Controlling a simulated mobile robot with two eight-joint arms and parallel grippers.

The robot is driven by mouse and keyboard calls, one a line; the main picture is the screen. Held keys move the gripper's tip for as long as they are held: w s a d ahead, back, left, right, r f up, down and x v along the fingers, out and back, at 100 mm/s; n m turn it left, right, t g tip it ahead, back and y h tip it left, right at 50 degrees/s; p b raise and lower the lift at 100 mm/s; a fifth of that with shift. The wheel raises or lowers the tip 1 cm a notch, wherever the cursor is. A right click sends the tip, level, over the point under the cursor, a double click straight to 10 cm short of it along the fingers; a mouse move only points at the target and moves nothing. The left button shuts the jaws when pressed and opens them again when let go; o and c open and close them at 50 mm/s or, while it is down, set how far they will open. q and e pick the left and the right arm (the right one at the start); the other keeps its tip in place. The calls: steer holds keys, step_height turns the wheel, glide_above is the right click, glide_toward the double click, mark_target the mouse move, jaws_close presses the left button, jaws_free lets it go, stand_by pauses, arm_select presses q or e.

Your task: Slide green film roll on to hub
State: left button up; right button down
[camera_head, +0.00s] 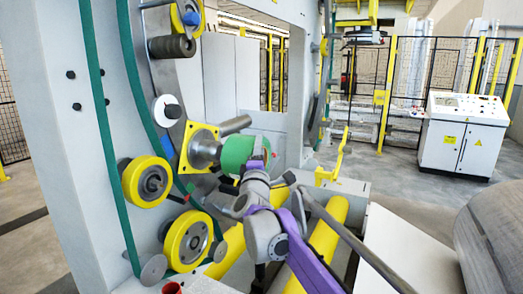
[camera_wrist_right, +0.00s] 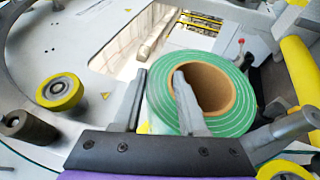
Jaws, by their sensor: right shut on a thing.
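The green film roll (camera_head: 237,152) is held up at the machine's side in the head view. In the right wrist view the roll (camera_wrist_right: 227,126) shows green and white rings around a brown cardboard core. My right gripper (camera_wrist_right: 160,75) is shut on the roll's wall, with one finger outside it and the other in the core. In the head view the right gripper (camera_head: 254,168) is at the roll's lower right. The metal hub (camera_head: 204,152) on a yellow square plate is just left of the roll; whether they touch or overlap cannot be told. My left gripper is not in view.
A grey cylinder (camera_head: 235,125) sticks out just above the roll. Yellow-rimmed wheels (camera_head: 147,181) and (camera_head: 188,241) sit on the machine's face at left and below. Yellow rollers (camera_head: 318,243) lie below my arm. A white control cabinet (camera_head: 462,138) stands far right.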

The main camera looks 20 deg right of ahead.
mark_target(246, 146)
steer(key=shift+w+a, duration=1.35)
steer(key=shift+w, duration=0.1)
stand_by(0.4)
steer(key=shift+w+a+p, duration=0.4)
steer(key=shift+w+a, duration=1.4)
steer(key=shift+w, duration=0.2)
stand_by(0.6)
steer(key=shift+s+d, duration=0.2)
steer(key=shift+s+d+b, duration=0.55)
steer(key=shift+s+d, duration=1)
steer(key=shift+s, duration=0.15)
steer(key=s+d, duration=0.5)
steer(key=shift+s+b, duration=0.4)
stand_by(1.1)
